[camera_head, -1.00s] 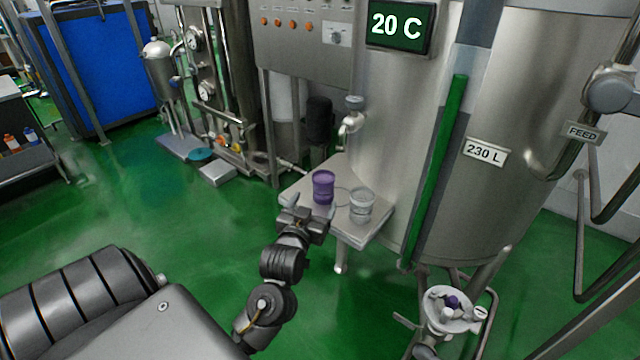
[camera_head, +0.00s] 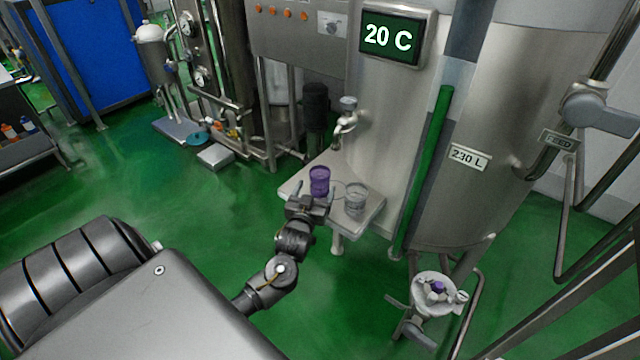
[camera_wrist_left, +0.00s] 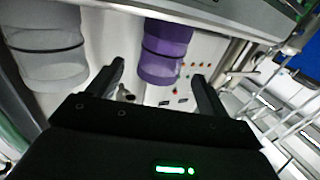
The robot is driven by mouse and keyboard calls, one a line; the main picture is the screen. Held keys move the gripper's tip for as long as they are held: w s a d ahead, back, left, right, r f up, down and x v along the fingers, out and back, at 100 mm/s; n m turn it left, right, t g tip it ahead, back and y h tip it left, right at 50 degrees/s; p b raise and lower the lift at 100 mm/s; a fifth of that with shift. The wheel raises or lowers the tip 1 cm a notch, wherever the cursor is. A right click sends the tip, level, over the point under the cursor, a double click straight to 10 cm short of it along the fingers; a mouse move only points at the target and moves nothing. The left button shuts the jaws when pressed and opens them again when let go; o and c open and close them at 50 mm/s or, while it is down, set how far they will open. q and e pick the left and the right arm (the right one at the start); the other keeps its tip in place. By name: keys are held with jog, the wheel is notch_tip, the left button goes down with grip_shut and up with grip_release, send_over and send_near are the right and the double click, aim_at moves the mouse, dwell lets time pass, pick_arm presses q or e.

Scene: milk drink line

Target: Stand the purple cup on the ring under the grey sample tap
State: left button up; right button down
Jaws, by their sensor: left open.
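The purple cup (camera_head: 319,184) stands upright on a small metal shelf (camera_head: 369,216) against the tank. The grey sample tap (camera_head: 345,120) sticks out from the tank above the shelf. A thin ring outline (camera_head: 338,188) shows partly on the shelf, right of the purple cup. My left gripper (camera_head: 312,203) is open, on the near side of the cup. In the left wrist view, the purple cup (camera_wrist_left: 165,52) shows beyond and between the spread fingers (camera_wrist_left: 158,84), with nothing held. My right gripper is not in view.
A clear cup (camera_head: 355,199) stands on the shelf, right of the purple cup; it also shows in the left wrist view (camera_wrist_left: 48,50). The tank (camera_head: 500,100) rises directly behind the shelf. A white round dish-like part (camera_head: 425,280) sits low at right. Green floor is open at left.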

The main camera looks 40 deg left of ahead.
aim_at(317, 182)
pick_arm(q)
jog(key=shift+p+x, duration=0.6)
jog(key=shift+x, duration=2.4)
jog(key=shift+r, duration=0.1)
jog(key=shift+c, duration=0.2)
jog(key=c, duration=1.1)
jog(key=shift+r, duration=0.4)
notch_tip(317, 182, up, 3)
jog(key=shift+f, duration=0.25)
jog(key=s+d+r, duration=0.8)
jog(key=s+r, duration=0.2)
jog(key=s, duration=0.1)
jog(key=s+d+r+m+h, duration=0.1)
jog(key=d+m+h, duration=0.1)
jog(key=d, duration=0.5)
jog(key=s+d+r+m+t+h, duration=0.1)
jog(key=d+m+h, duration=0.1)
jog(key=d+h, duration=0.3)
jog(key=d, duration=0.3)
jog(key=shift+r+m+t, duration=0.3)
jog(key=shift+m, duration=0.1)
